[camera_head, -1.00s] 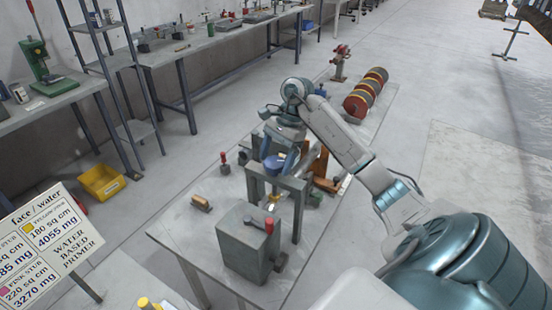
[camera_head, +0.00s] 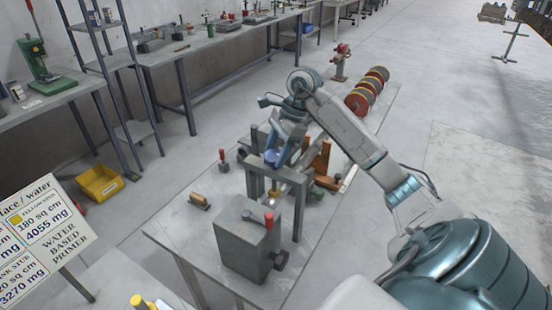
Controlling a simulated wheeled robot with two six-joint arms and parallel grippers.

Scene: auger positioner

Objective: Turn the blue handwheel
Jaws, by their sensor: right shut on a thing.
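The blue handwheel (camera_head: 271,159) sits on top of a grey frame (camera_head: 290,175) on the grey table. My right gripper (camera_head: 279,148) reaches down to it from above and behind. Its blue-grey fingers are shut on the handwheel's rim, and they hide part of the wheel. A small yellow part (camera_head: 272,198) shows under the frame. My left gripper is not in view.
A grey box with a red knob (camera_head: 269,217) stands in front of the frame. A wooden-handled tool (camera_head: 199,201) and a red-handled tool (camera_head: 223,160) are to the left. The table's front left is clear.

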